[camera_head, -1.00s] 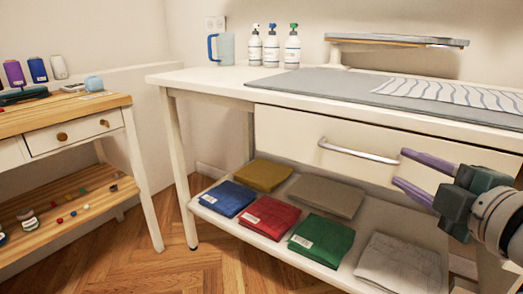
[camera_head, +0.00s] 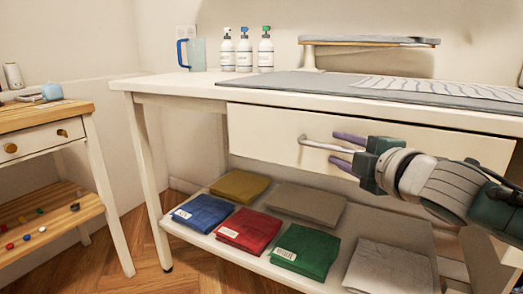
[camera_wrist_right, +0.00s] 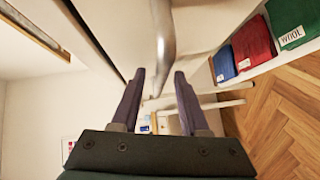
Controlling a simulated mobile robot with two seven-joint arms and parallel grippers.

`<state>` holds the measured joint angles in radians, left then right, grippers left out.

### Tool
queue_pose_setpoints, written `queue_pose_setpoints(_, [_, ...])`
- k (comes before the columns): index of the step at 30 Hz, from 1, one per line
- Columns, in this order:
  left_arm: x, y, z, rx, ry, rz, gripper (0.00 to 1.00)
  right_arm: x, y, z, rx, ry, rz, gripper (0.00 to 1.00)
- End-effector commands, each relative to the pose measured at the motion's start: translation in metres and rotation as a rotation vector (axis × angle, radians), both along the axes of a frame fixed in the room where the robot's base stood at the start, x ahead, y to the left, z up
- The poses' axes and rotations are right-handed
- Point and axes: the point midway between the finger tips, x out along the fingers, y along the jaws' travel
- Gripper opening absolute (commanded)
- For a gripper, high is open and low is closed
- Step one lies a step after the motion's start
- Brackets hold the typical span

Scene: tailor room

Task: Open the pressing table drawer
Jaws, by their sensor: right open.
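The pressing table (camera_head: 170,87) has a wide cream drawer (camera_head: 262,130) under its top, and the drawer is shut. A metal bar handle (camera_head: 312,144) crosses the drawer front; its right part is hidden behind my gripper. My right gripper (camera_head: 333,148) is at the handle, with its two purple fingers apart, one above and one below the bar. In the right wrist view, the handle (camera_wrist_right: 163,40) runs into the gap between the open fingertips (camera_wrist_right: 160,76). I cannot tell whether either finger touches it. My left gripper is not in view.
Folded cloths, such as a red one (camera_head: 248,229) and a green one (camera_head: 304,250), lie on the lower shelf (camera_head: 222,249) beneath the drawer. Bottles (camera_head: 244,50) and a jug (camera_head: 196,54) stand on top. A wooden side table (camera_head: 40,112) is at left. Floor between is clear.

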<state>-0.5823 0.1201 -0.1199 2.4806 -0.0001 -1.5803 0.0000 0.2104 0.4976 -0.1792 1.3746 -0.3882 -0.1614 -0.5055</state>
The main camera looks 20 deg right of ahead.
Motion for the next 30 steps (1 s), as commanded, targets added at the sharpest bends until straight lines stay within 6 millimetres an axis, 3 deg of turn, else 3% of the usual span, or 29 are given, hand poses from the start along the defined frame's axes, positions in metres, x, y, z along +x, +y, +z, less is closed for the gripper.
queue_pose_setpoints(9, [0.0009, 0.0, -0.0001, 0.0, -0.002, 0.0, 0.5, 0.0021, -0.0002, 0.0003, 0.0, 0.0, 0.0, 0.43])
queue_pose_setpoints(21, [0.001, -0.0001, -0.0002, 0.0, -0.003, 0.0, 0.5, 0.0018, -0.0001, 0.0, 0.0, 0.0, 0.0, 0.0])
queue_pose_setpoints(30, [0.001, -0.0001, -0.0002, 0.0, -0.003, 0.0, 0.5, 0.0017, 0.0, -0.0001, 0.0, 0.0, 0.0, 0.0])
